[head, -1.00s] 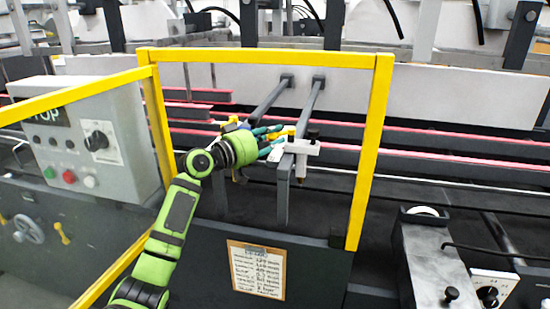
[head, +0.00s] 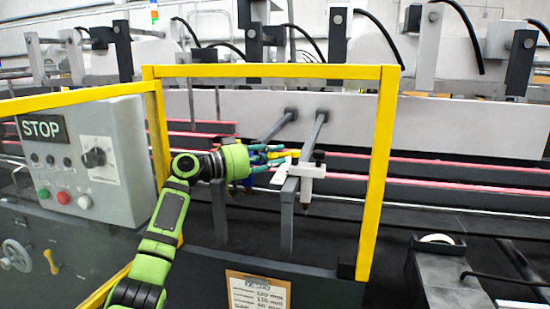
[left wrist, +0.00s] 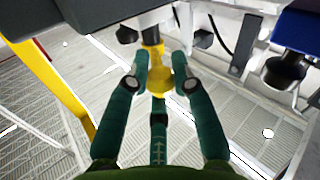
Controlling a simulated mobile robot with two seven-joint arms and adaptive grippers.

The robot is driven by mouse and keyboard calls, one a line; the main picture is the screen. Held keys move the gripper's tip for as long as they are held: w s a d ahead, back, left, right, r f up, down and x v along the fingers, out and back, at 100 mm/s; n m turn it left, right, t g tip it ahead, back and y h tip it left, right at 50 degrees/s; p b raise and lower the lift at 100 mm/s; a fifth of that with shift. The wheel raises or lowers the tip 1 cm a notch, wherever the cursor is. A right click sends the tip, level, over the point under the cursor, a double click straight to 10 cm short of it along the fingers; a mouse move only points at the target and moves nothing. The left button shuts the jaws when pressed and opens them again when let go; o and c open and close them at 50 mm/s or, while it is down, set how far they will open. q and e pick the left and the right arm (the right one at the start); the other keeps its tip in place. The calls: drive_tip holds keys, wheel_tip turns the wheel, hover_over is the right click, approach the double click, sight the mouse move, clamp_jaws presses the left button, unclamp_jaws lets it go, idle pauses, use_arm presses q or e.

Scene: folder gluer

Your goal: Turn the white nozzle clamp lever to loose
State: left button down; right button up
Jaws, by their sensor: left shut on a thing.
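The white nozzle clamp (head: 312,171) sits on the right one of two dark bars behind the yellow guard frame. A pale tab (head: 282,171) shows at its left. My left gripper (head: 283,154) reaches in from the left, with its teal fingers close to the clamp. In the left wrist view, the fingers (left wrist: 163,76) are shut on a yellow lever (left wrist: 166,82), one on each side. The lever's link to the white clamp is partly hidden by my gripper in the head view. My right gripper is not in view.
The yellow guard frame (head: 380,170) surrounds the work area. A grey control box (head: 121,180) with a STOP sign stands at left. In the left wrist view, a blue block (left wrist: 300,30) with a black knob is close at right. A clipboard (head: 256,291) hangs below.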

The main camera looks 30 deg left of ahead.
use_arm(q)
drive_tip(key=c, duration=1)
unclamp_jaws()
drive_tip(key=shift+f, duration=0.15)
drive_tip(key=shift+c, duration=0.2)
drive_tip(key=shift+w, duration=0.1)
wheel_tip(320, 180, up, 10)
